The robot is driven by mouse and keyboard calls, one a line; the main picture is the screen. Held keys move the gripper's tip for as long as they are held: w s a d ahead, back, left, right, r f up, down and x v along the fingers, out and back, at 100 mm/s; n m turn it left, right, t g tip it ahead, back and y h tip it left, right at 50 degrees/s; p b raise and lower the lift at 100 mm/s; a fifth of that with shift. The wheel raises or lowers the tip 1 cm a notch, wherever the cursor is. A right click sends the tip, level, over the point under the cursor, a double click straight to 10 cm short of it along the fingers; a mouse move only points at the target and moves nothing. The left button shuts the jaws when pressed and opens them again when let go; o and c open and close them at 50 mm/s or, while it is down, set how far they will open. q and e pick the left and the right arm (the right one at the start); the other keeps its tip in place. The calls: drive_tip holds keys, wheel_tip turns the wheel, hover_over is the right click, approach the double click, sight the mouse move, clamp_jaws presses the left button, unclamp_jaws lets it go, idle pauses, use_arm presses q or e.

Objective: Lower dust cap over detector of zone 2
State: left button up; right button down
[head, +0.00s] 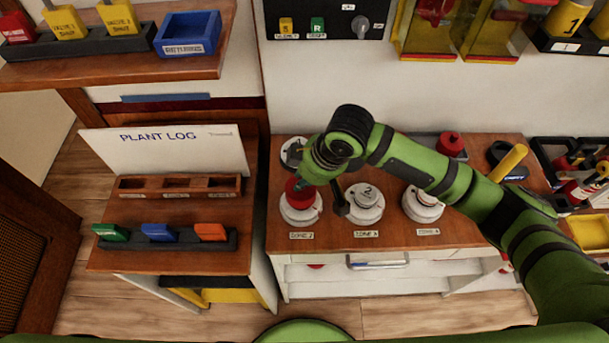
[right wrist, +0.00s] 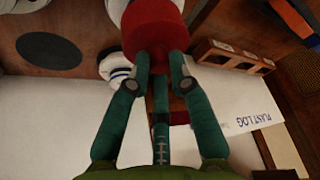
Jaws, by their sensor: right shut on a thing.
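A red dust cap (head: 298,190) is in my right gripper (head: 312,183), right above the left white detector (head: 300,210) of the front row. I cannot tell whether cap and detector touch. In the right wrist view the fingers (right wrist: 160,62) close around the red cap (right wrist: 152,30); a white detector edge (right wrist: 114,12) shows beside it. The middle detector (head: 364,204) has a dark numeral on top, which looks like a 2. The right detector (head: 422,205) is uncovered. The front labels are too small to read surely. My left gripper is out of view.
Another white detector (head: 292,152) stands behind the held cap. A red object (head: 451,144) and a yellow-handled tool (head: 508,163) are farther right on the wooden bench (head: 390,235). The plant log stand (head: 165,151) is left, across a gap.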

drive_tip(key=shift+f, duration=1.35)
drive_tip(key=c, duration=1)
unclamp_jaws()
drive_tip(key=shift+c, duration=0.2)
drive_tip(key=shift+r, duration=0.2)
drive_tip(key=v, duration=1.1)
drive_tip(key=shift+s+d+r, duration=0.15)
drive_tip(key=shift+r, duration=0.1)
